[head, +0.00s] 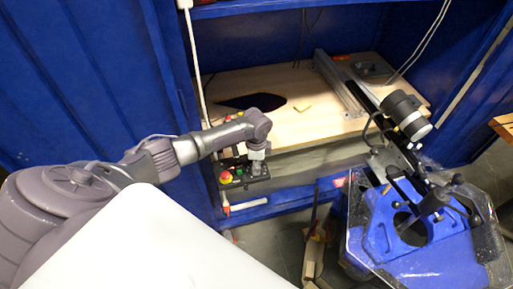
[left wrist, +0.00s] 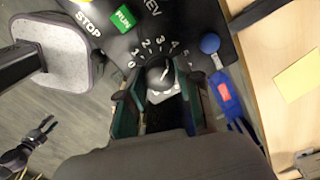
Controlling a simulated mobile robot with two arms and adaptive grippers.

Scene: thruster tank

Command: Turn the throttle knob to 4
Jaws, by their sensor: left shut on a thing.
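My left gripper (left wrist: 157,92) is shut on the knob, one finger on each side. In the head view my left gripper (head: 257,160) points down onto the control box (head: 240,174) at the table's front edge, hiding the knob. My right gripper does not show clearly in either view.
A green RUN button (left wrist: 123,18) and a STOP label sit beside the dial. A blue round-headed part (left wrist: 210,43) is close to the right finger. The wooden table (head: 300,125) lies behind the box. A thruster on a blue tank (head: 425,235) stands at the right.

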